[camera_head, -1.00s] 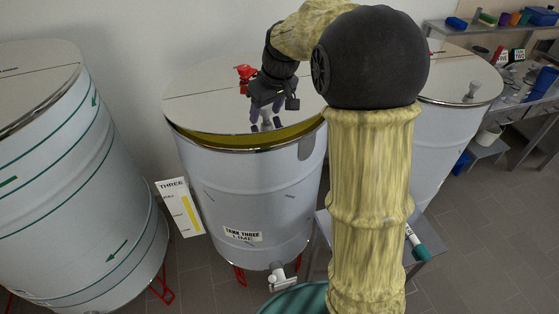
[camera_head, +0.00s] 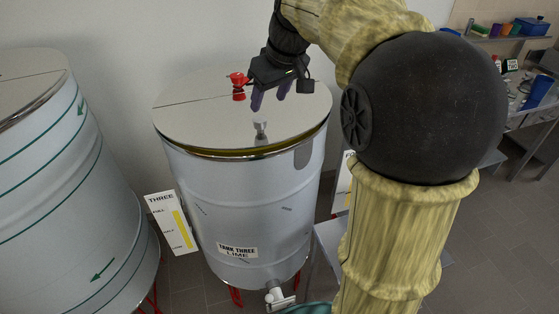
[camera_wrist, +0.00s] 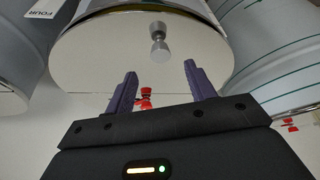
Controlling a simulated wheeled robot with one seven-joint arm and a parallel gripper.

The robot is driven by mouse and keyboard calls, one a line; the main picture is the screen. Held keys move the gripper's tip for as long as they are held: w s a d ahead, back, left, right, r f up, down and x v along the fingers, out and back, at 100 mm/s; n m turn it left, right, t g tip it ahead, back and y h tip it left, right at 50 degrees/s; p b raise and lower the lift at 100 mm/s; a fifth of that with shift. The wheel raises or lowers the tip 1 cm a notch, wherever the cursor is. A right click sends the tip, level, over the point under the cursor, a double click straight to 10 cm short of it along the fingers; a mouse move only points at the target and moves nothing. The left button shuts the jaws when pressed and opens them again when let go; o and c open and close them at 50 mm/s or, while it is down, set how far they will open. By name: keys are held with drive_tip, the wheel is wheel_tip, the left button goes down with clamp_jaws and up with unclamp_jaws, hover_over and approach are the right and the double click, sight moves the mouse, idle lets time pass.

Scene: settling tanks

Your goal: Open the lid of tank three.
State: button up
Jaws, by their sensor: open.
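Tank three (camera_head: 240,205) is a pale grey drum at the centre of the head view, with a "TANK THREE LIME" label. Its shiny lid (camera_head: 200,122) lies across the top, with a thin dark-yellow band along the front rim. A small metal knob (camera_head: 261,129) stands near the lid's front; it also shows in the wrist view (camera_wrist: 158,38). My gripper (camera_head: 269,103) is open and empty, above and behind the knob and apart from it. In the wrist view my gripper (camera_wrist: 160,70) has its fingers spread, with the knob beyond the fingertips.
A red fitting (camera_head: 238,85) is at the lid's back. A level sign marked THREE (camera_head: 172,223) stands left of the tank. Another tank (camera_head: 60,190) is close on the left. A spout (camera_head: 278,298) sticks out below in front. A bench with containers (camera_head: 535,95) is at right.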

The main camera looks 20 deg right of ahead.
drive_tip(key=v, duration=0.8)
drive_tip(key=shift+s+a+f+m+g+h+b, duration=0.2)
drive_tip(key=shift+s+f+m, duration=0.4)
drive_tip(key=shift+f, duration=2.8)
drive_tip(key=shift+s+a+f+m+g+h+b, duration=0.1)
drive_tip(key=shift+s+a+f+m+h+b, duration=0.3)
drive_tip(key=shift+f, duration=3)
drive_tip(key=shift+s+f+m+g+y+b, duration=0.15)
drive_tip(key=shift+s+f+m, duration=0.6)
drive_tip(key=shift+f, duration=2.65)
drive_tip(key=shift+s, duration=0.15)
drive_tip(key=shift+c, duration=0.2)
drive_tip(key=s+a+f+m, duration=0.1)
drive_tip(key=s+f, duration=0.9)
drive_tip(key=f, duration=0.2)
drive_tip(key=shift+s+a+f+h, duration=0.2)
drive_tip(key=shift+s+f+h, duration=0.05)
drive_tip(key=shift+s+h, duration=0.1)
